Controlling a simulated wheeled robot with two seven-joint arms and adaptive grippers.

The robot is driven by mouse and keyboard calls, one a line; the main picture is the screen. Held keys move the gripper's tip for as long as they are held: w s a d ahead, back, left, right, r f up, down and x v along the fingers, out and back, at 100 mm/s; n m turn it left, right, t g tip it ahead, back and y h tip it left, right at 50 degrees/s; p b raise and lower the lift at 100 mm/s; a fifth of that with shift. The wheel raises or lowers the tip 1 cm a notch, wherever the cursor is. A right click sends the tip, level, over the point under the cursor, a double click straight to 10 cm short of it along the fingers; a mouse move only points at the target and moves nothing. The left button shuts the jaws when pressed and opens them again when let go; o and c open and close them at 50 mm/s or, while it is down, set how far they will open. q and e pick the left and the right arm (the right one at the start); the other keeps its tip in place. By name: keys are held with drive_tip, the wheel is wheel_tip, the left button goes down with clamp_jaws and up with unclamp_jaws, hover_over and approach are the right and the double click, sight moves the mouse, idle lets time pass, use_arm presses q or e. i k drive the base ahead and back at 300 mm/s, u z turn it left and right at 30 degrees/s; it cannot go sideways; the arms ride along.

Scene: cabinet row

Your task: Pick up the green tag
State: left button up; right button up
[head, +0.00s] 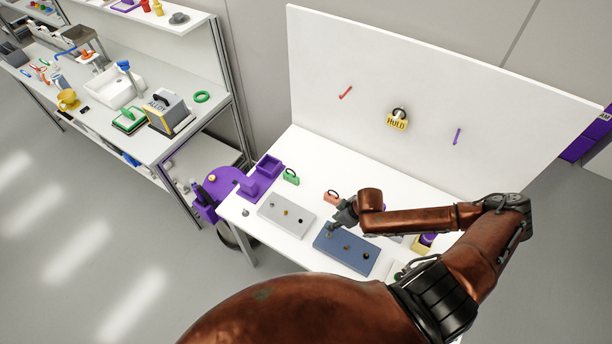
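The green tag (291,177) with a dark loop lies on the white table (312,160), right of the purple tray. My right gripper (333,229) is below and to the right of it in the picture, apart from it, over the left end of the blue board (347,250). The fingers are small and dark, so I cannot tell whether they are open or shut. A salmon tag (330,197) with a loop lies right beside the gripper, partly hidden by it. My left gripper is not in view.
A grey board (270,220) with small knobs lies left of the blue board. A purple open tray (269,164) stands at the table's left. The white back panel (420,80) carries a yellow HOLD tag (397,123), a red hook (346,92) and a purple hook (457,136).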

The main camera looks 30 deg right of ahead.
sight(287, 176)
drive_tip(key=i, duration=0.95)
